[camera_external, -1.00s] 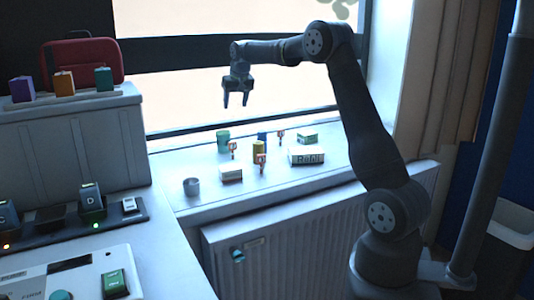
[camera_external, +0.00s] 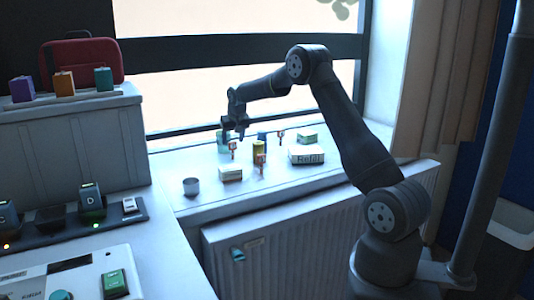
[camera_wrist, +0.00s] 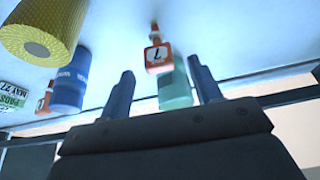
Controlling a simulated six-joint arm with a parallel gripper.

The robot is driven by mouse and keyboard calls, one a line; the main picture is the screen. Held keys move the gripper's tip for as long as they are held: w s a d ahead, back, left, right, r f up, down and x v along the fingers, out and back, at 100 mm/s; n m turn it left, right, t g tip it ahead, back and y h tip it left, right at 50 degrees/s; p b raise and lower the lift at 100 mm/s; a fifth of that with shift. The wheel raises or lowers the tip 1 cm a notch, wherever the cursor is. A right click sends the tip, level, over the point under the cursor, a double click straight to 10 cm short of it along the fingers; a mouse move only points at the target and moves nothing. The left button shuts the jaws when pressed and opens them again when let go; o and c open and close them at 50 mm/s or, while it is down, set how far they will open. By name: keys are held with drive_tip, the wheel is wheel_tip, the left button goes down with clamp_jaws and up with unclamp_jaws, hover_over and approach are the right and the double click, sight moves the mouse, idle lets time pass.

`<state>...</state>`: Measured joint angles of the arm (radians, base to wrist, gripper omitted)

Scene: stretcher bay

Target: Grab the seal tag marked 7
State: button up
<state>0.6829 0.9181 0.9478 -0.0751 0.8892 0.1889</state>
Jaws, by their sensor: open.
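An orange-red seal tag with a white label (camera_wrist: 158,56) stands on the sill in the wrist view, seen upside down. Its mark looks like a 7. It lies ahead of and between my fingertips, with neither finger visibly touching it. My gripper (camera_wrist: 161,70) is open and empty. In the external view my gripper (camera_external: 233,137) is low over the sill, just above and behind that small orange tag (camera_external: 233,149). Two similar tags stand to its right, one nearer the front (camera_external: 260,161) and one farther back (camera_external: 281,136); their marks are unreadable.
A teal container (camera_wrist: 175,90) stands close behind the tag. A yellow cylinder (camera_external: 258,149), a blue bottle (camera_wrist: 70,80), a white box (camera_external: 307,155), a small box (camera_external: 230,174) and a grey tin (camera_external: 190,187) share the sill. The sill's front left is fairly clear.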

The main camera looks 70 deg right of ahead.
sight(233, 151)
drive_tip(key=shift+x, duration=2.7)
drive_tip(key=shift+c, duration=0.5)
drive_tip(key=c, duration=0.9)
